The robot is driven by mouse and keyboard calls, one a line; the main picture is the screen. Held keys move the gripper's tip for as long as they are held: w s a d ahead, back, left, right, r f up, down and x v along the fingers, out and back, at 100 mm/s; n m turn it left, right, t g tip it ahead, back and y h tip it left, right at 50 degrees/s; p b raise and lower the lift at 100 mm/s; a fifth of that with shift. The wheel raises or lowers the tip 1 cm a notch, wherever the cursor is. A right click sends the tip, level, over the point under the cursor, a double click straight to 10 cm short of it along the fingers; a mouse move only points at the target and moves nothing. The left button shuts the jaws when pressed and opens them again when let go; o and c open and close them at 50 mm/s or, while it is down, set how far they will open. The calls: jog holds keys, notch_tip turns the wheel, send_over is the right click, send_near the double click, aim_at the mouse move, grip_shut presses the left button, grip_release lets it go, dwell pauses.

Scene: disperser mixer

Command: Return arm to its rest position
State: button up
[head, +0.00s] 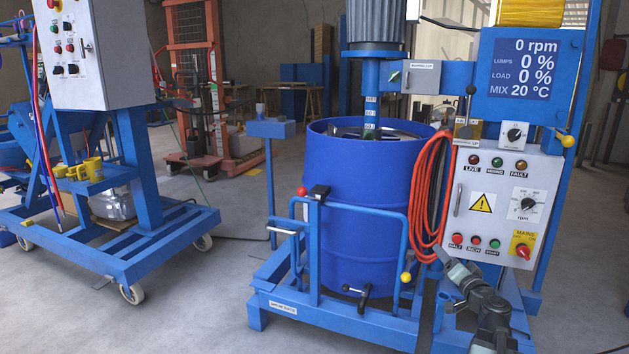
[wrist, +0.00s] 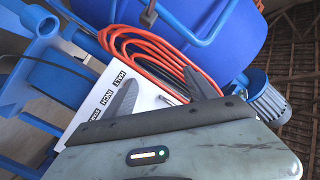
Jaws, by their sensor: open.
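My arm shows at the lower right in the head view, in front of the mixer's control panel (head: 506,205). In the wrist view my gripper (wrist: 165,88) has its two dark fingers spread apart with nothing between them. Beyond the fingers are the white panel (wrist: 88,75) with its HALT and INCH labels, seen upside down, and the orange hose (wrist: 150,42). The fingertips overlap the panel and hose in the picture; I cannot tell how close they are.
The blue drum (head: 358,200) stands in the mixer frame behind a blue gate (head: 365,214). The display (head: 524,68) reads 0 rpm. A wheeled blue cart (head: 165,235) stands at the left.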

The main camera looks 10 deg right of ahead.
jog(key=w+a+n+g+y+p, duration=0.1)
jog(key=w+a+n+y, duration=0.25)
jog(key=a, duration=0.75)
jog(key=w+a+n+g+y+p, duration=0.1)
jog(key=w+a+n+y, duration=0.3)
jog(key=a, duration=0.8)
jog(key=a+f+n+g+y+p, duration=0.1)
jog(key=a+f+n+g, duration=0.15)
jog(key=a, duration=0.75)
jog(key=a+f+n+g+y+p, duration=0.1)
jog(key=a+f+g+p, duration=0.15)
jog(key=a, duration=0.75)
jog(key=s+a+f+n+g+h, duration=0.25)
jog(key=s+a+f+g, duration=0.4)
jog(key=s+f, duration=0.35)
jog(key=s+d+m+g+h+p, duration=0.2)
jog(key=s+d+m+g+h, duration=0.2)
jog(key=s+d, duration=0.4)
notch_tip(320, 180, up, 37)
jog(key=p, duration=3.6)
jog(key=shift+a+r+n+p, duration=0.15)
jog(key=shift+r+n+p, duration=0.05)
jog(key=shift+n+p, duration=0.2)
